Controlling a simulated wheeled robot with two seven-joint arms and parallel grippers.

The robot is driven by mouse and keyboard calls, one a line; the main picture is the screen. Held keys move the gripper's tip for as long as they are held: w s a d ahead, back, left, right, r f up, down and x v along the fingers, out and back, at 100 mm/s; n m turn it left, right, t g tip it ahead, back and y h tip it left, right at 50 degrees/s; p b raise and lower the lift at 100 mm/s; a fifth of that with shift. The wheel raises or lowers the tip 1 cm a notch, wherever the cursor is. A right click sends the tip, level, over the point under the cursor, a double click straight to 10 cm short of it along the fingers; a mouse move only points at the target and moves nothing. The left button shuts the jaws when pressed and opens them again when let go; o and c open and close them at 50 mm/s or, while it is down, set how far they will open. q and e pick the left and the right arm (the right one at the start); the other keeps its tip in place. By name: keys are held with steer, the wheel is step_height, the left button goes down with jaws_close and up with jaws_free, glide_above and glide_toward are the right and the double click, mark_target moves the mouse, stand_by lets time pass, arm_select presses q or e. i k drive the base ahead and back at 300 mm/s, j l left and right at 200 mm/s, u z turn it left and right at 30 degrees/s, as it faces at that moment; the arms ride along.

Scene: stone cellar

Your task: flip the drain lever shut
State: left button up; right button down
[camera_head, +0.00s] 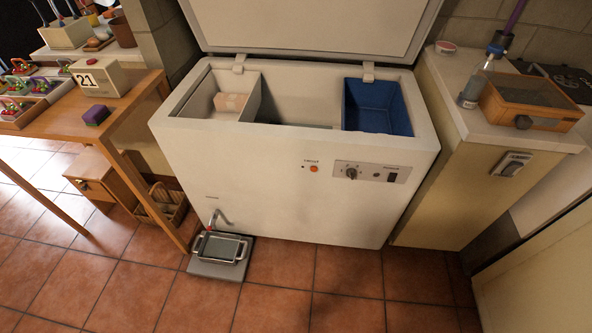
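A white chest freezer (265,180) stands against the wall with its lid (315,25) raised. Low on its front left, a small grey curved spout or lever (216,217) with a red spot at its lower end sticks out, probably the drain fitting. It is too small to tell which part is the lever or how it is set. A shallow metal tray with handles (222,248) sits on a grey slab on the floor right below it. Neither of my grippers is in view.
A wooden table (50,118) with trays and a calendar block (100,78) stands left, a basket (162,204) under it. A cabinet (440,185) with a bottle (476,82) and wooden box (530,98) stands right. The tiled floor in front of the freezer is mostly clear.

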mark_target(209, 228)
steer(key=u, duration=1)
